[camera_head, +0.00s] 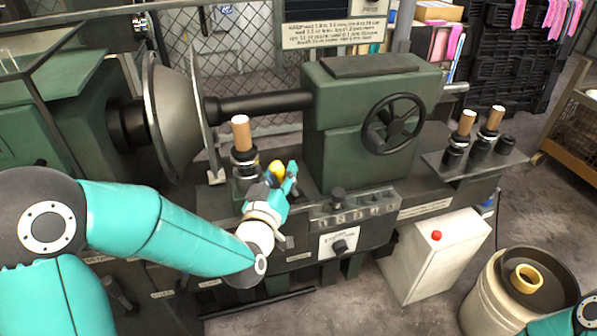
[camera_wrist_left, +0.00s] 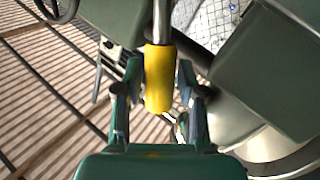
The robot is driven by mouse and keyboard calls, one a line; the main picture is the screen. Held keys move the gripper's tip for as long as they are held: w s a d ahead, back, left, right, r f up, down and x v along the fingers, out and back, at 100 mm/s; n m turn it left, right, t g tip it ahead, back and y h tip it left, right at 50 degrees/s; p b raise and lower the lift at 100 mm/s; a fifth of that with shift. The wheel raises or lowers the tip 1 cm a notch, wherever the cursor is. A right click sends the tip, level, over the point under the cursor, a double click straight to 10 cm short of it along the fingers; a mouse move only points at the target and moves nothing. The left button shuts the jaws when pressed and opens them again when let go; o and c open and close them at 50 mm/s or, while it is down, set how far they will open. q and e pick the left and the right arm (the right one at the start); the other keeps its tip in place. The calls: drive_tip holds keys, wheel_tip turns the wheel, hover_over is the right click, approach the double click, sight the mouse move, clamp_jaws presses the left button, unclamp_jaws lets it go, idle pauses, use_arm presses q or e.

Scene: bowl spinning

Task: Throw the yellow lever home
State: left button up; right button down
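The yellow lever (camera_head: 277,168) stands on the green lathe's front, right of a wooden-handled tool post. In the left wrist view its yellow grip (camera_wrist_left: 159,80) sits on a metal rod, between the fingers of my left gripper (camera_wrist_left: 160,85). Those fingers stand apart on either side of the grip, with a narrow gap visible at each side. In the head view my left gripper (camera_head: 284,178) is at the lever and partly covers it; the lever's base is hidden. My right gripper is out of view; only part of that arm shows at the lower right.
The spinning chuck disc (camera_head: 180,110) is left of the lever, and the tailstock with a black handwheel (camera_head: 392,123) is right. A white box with a red button (camera_head: 436,236) stands on the floor. A drum (camera_head: 500,295) with a yellow ring is lower right.

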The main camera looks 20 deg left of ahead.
use_arm(q)
drive_tip(key=shift+w, duration=0.2)
clamp_jaws()
